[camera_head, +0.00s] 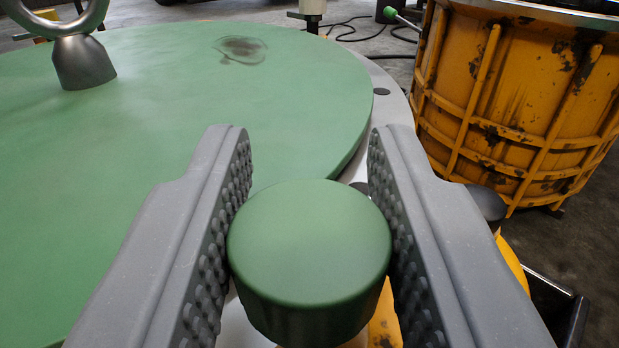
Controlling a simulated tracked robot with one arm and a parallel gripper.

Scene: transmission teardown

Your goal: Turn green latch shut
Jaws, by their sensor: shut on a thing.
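The green latch (310,245) is a rounded green knob with a flat top, low in the middle of the view. My gripper (310,165) has its two grey studded fingers on either side of the knob. The fingers press on its left and right sides, so it is shut on the latch. The fingertips reach a little past the knob. The knob sits beside the edge of a large round green cover (270,110). The lower part of the latch is cut off or hidden by the fingers.
A grey ring handle (84,62) stands on the cover at the upper left. A dark smudge marks the cover's far part. A worn yellow ribbed container (510,105) stands close at the right. Black cables lie on the grey floor behind.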

